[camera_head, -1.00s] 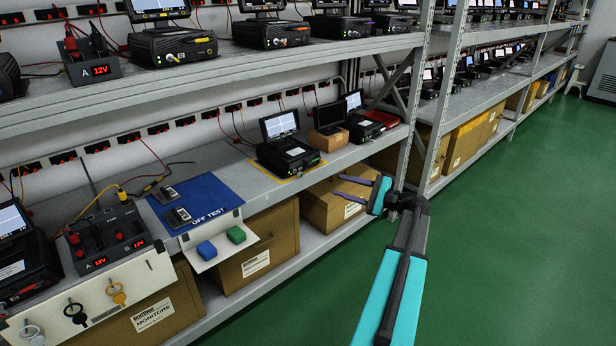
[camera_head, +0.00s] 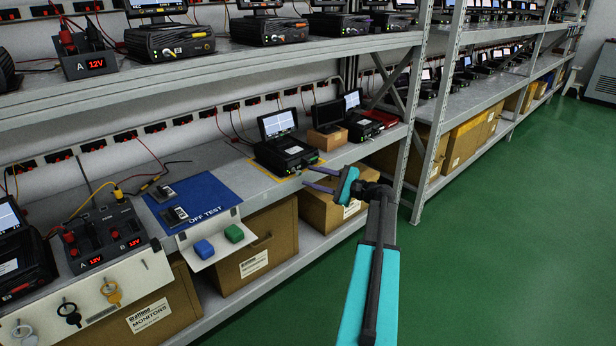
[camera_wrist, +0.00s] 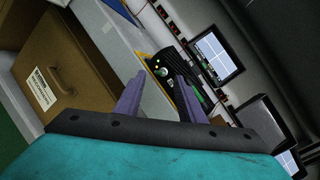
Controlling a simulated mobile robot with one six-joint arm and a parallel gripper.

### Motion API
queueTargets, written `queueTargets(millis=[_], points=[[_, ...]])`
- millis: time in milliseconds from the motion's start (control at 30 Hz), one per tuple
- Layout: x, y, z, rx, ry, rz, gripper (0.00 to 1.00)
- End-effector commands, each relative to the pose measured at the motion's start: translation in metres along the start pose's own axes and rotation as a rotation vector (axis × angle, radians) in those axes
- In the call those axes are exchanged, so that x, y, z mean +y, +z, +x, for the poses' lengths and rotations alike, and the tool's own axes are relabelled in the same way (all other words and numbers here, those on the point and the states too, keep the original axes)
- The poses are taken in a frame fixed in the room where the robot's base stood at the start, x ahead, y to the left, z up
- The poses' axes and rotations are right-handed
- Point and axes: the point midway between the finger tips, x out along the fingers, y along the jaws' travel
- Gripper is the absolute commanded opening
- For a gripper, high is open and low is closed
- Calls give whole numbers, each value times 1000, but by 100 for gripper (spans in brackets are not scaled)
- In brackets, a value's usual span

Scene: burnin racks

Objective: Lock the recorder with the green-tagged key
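The recorder (camera_head: 284,154) is a black box on the lower shelf, on a yellow outline, with a lit screen (camera_head: 277,124) above it. A small green patch (camera_head: 312,157) shows at its front right corner; it may be the key's green tag, but it is too small to tell. The recorder (camera_wrist: 178,72) also shows in the wrist view, with a round lock-like spot on its front, partly behind a finger. My gripper (camera_head: 308,179) is just in front of and below the recorder.
White, black and yellow tagged keys (camera_head: 111,292) hang on a front panel at left. A blue mat (camera_head: 205,195) lies left of the recorder; blue and green blocks sit on a ledge below it. A cardboard-coloured box (camera_head: 328,140) stands right of the recorder. A shelf post (camera_head: 408,150) rises nearby.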

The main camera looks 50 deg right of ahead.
Motion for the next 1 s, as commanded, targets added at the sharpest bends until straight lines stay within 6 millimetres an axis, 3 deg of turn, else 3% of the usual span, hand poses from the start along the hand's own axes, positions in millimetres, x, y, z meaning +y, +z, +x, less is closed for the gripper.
queueTargets(millis=[233,667,867,900,933,1000], points=[[0,0,27,-1,1,-1,36],[0,1,33,-1,1,0,36],[0,1,33,-2,1,0,2],[1,1,33,-2,1,0,0],[-25,-24,30,-1,1,-1,0],[-6,-6,32,-2,1,-1,0]])
